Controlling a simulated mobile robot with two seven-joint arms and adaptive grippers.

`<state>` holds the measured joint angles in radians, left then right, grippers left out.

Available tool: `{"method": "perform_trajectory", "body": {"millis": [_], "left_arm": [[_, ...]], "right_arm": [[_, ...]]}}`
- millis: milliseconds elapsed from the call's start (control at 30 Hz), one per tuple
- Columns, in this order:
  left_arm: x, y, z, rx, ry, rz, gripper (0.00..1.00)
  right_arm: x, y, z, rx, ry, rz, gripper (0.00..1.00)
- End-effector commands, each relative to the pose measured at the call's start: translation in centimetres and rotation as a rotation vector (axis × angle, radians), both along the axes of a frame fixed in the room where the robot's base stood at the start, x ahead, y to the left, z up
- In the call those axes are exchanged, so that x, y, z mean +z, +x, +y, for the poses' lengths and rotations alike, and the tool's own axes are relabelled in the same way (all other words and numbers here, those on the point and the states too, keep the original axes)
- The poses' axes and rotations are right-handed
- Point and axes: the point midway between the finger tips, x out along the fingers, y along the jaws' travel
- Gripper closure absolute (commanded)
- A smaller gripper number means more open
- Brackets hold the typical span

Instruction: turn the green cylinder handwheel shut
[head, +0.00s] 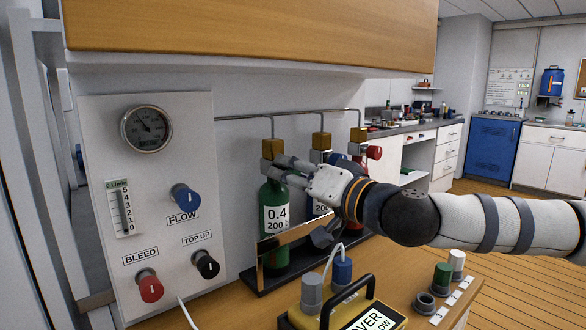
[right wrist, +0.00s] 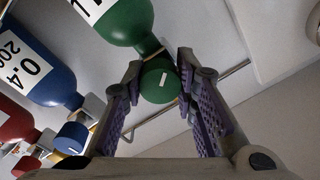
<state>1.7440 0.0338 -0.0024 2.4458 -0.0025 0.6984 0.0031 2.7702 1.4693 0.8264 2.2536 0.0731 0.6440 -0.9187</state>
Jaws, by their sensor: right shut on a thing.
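My right gripper (head: 285,170) reaches in from the right and is shut on this handwheel. In the head view the gripper hides the handwheel. My left gripper is not in view.
A blue cylinder (right wrist: 35,70) and a red cylinder (right wrist: 12,120) stand beside the green one, with a blue handwheel (right wrist: 71,137) close to my fingers. A gauge panel (head: 105,200) with knobs is at left. A yellow-black box (head: 300,318) sits on the counter in front.

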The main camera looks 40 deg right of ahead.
Motion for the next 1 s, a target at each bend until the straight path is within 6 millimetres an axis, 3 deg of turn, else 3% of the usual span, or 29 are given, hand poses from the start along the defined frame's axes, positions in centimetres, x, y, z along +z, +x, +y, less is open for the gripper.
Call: {"method": "perform_trajectory", "body": {"millis": [1000], "left_arm": [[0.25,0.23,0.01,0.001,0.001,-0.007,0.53]], "right_arm": [[-0.12,0.02,0.14,0.002,0.959,0.079,1.00]]}}
